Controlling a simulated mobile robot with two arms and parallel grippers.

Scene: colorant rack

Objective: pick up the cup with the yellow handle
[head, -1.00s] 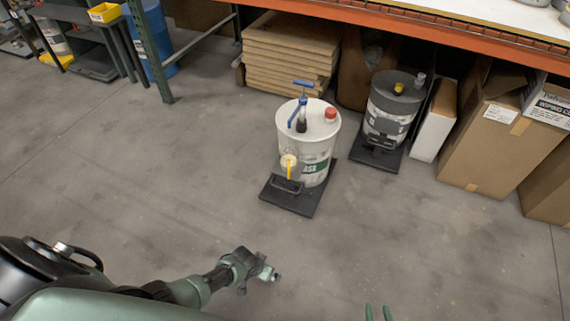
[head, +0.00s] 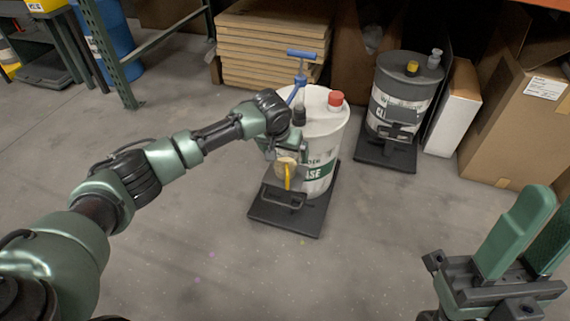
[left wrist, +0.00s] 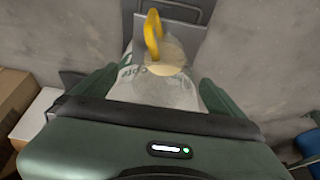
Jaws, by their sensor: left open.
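The cup (head: 286,167) has a cream-coloured face and a yellow handle (head: 288,178). It is at the front of the white drum (head: 322,165), above the black wheeled base. In the left wrist view the cup (left wrist: 166,66) and its yellow handle (left wrist: 153,34) are near the top middle. My left gripper (head: 287,152) is open, just above and behind the cup in the head view. In the left wrist view its green fingers (left wrist: 155,88) are spread to either side of the cup and drum. I cannot tell whether they touch the cup. My right gripper (head: 548,215) is open and empty at lower right.
The drum carries a blue pump (head: 301,66) and a red cap (head: 336,98). A grey drum (head: 398,100) stands on its own base to the right, beside cardboard boxes (head: 530,120). Stacked boards (head: 270,45) lie behind. The floor in front is clear.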

